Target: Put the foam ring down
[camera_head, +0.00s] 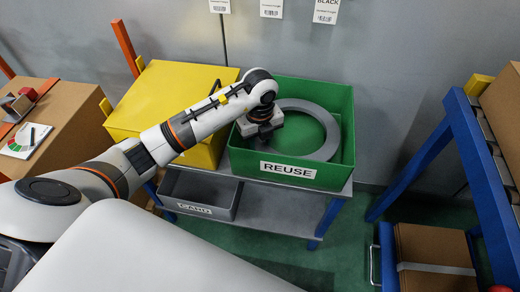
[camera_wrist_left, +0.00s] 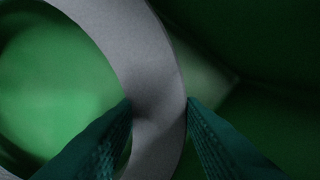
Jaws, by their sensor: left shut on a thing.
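The grey foam ring (camera_head: 327,122) is inside the green bin labelled REUSE (camera_head: 345,170) in the head view. My left gripper (camera_head: 263,134) reaches into the left side of this bin and is shut on the ring's left part. In the left wrist view, the ring's band (camera_wrist_left: 150,70) passes between the two fingertips (camera_wrist_left: 158,108), which touch it on both sides. Green bin surface shows through and around the ring. I cannot tell whether the ring touches the bin floor. My right gripper is not in view.
A yellow box (camera_head: 165,95) stands directly left of the green bin. A grey bin (camera_head: 205,196) sits on the shelf below. A blue-framed rack (camera_head: 455,125) stands to the right, with cardboard (camera_head: 430,250) low down. Green floor is clear between the bench and rack.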

